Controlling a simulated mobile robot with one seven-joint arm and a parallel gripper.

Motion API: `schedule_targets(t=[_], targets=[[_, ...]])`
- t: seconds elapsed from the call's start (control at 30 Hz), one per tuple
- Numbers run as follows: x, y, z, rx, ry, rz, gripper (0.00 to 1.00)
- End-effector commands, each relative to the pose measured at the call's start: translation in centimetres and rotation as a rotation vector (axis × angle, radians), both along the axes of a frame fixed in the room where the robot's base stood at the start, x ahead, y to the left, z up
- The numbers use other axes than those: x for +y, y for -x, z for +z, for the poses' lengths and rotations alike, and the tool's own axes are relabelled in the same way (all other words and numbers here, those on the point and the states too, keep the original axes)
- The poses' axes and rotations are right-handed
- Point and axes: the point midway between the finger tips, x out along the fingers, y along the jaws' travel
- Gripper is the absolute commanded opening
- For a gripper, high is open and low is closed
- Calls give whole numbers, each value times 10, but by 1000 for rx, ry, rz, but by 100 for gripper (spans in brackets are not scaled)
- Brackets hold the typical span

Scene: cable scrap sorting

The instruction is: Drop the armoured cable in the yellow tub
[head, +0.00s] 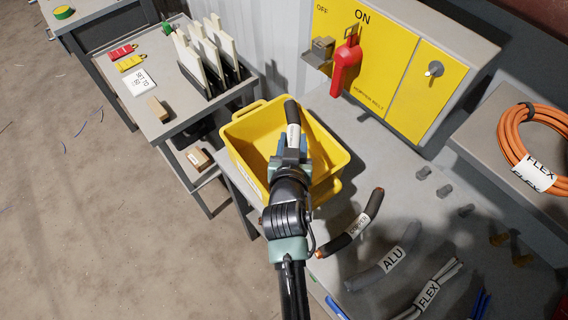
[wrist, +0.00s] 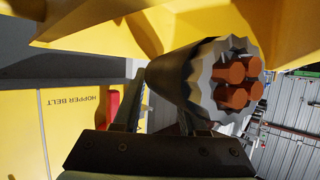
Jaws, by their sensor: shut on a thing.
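The armoured cable (head: 292,112) is a short dark length with a white label. My gripper (head: 291,148) is shut on it and holds it over the yellow tub (head: 257,128). In the wrist view the armoured cable (wrist: 230,82) shows a cut end with a jagged grey armour ring and several copper cores, between the fingers of my gripper (wrist: 165,112). Yellow walls of the tub (wrist: 95,40) fill the top of that view. My gripper and arm hide part of the tub's inside and near side.
A yellow switch cabinet (head: 385,65) with a red lever (head: 346,66) stands behind the tub. Labelled scraps, including a COPPER piece (head: 352,224), an ALU piece (head: 385,270) and a FLEX piece (head: 430,290), lie on the bench to the right. An orange coil (head: 532,150) lies far right.

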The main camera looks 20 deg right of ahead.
Motion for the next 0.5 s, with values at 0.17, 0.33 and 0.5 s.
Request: schedule_targets(t=[0.17,0.33,0.5], targets=[[0,-1,-6,-7,2,1,0],[0,-1,-5,-7,2,1,0],[0,-1,-6,-6,1,1,66]])
